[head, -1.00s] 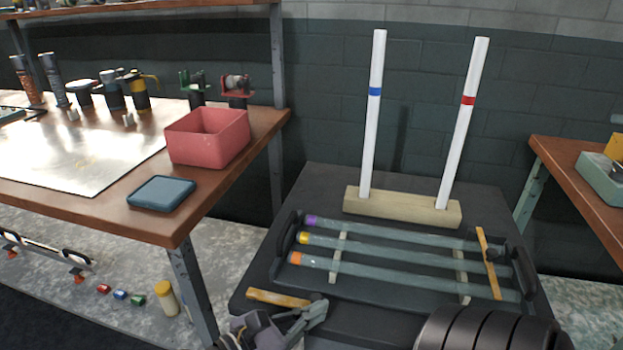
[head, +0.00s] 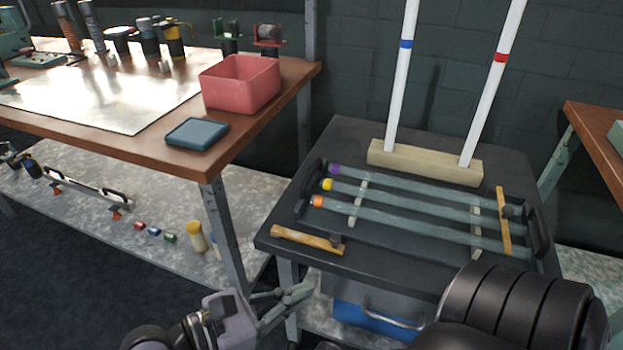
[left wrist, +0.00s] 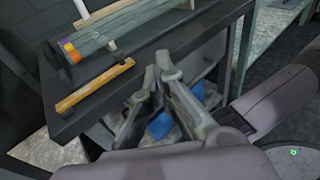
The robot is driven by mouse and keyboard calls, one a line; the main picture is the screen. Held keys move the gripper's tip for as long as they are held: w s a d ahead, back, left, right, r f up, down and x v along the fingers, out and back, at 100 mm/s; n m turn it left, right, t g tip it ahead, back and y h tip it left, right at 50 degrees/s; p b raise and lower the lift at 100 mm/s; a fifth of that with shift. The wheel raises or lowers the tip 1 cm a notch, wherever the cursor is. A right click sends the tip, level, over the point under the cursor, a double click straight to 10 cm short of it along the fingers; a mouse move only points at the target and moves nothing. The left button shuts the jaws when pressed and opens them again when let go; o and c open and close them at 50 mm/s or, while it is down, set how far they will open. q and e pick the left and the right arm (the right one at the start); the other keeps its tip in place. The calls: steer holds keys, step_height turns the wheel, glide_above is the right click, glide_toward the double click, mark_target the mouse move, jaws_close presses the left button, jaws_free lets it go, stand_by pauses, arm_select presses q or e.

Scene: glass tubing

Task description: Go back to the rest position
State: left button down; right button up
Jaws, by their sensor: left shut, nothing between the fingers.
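My left gripper (head: 291,299) is at the lower middle of the head view, beside the front left edge of the black cart. In the left wrist view the left gripper (left wrist: 156,72) shows its fingers together with nothing between them, in front of the cart edge. A large black arm link of mine covers the lower right of the head view. I do not see my right gripper's fingers.
The black cart top (head: 350,262) bears several glass tubes (head: 400,216) with coloured ends, a wooden strip (head: 306,240) and a wooden block (head: 424,162) with two white rods. A brown workbench (head: 120,148) with a pink bin (head: 240,84) stands left. A blue box (head: 365,318) is below the cart top.

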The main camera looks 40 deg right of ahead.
arm_select(q)
steer(key=shift+s+a+r, duration=0.15)
steer(key=shift+s+a, duration=0.05)
steer(key=shift+a, duration=0.6)
arm_select(e)
steer(key=shift+f, duration=0.3)
